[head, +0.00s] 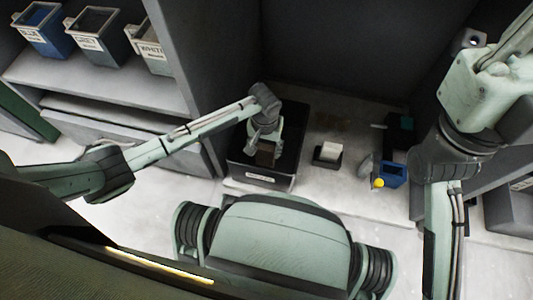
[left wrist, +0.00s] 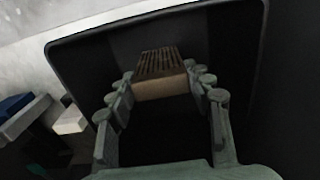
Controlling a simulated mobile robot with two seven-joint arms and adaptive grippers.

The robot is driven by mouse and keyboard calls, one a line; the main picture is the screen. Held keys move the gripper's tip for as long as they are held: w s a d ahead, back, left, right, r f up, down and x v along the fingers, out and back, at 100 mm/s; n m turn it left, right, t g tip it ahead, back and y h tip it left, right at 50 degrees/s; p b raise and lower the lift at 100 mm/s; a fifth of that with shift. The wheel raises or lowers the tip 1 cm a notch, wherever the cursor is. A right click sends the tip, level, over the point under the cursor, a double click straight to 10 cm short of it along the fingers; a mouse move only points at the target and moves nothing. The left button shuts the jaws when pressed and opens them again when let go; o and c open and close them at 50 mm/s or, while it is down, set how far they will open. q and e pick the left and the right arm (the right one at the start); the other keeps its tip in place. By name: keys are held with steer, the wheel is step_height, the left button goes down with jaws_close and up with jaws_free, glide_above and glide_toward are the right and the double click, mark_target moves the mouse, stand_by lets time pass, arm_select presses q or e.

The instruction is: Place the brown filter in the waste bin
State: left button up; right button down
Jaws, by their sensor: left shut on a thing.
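The brown filter (left wrist: 160,75) is a small ribbed block between the fingers of my left gripper (left wrist: 162,90) in the left wrist view. The gripper is shut on it. In the head view my left gripper (head: 264,148) points down over the black waste bin (head: 290,160), and the filter (head: 265,156) shows small and dark below it. The bin's dark walls and rim (left wrist: 255,70) surround the filter in the left wrist view. How deep the filter is in the bin I cannot tell. My right arm stands at the right, but its gripper is not visible.
Labelled containers (head: 98,35) stand on a shelf at upper left. Dark walls rise behind the bin.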

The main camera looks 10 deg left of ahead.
mark_target(266, 155)
arm_select(q)
steer(key=shift+w+f+b, duration=0.1)
steer(key=shift+f+b, duration=0.8)
steer(key=shift+f, duration=1.15)
steer(key=shift+f, duration=0.2)
steer(key=o, duration=1.6)
step_height(266, 155, up, 8)
steer(key=p, duration=0.3)
steer(key=shift+p, duration=0.3)
steer(key=shift+f, duration=0.1)
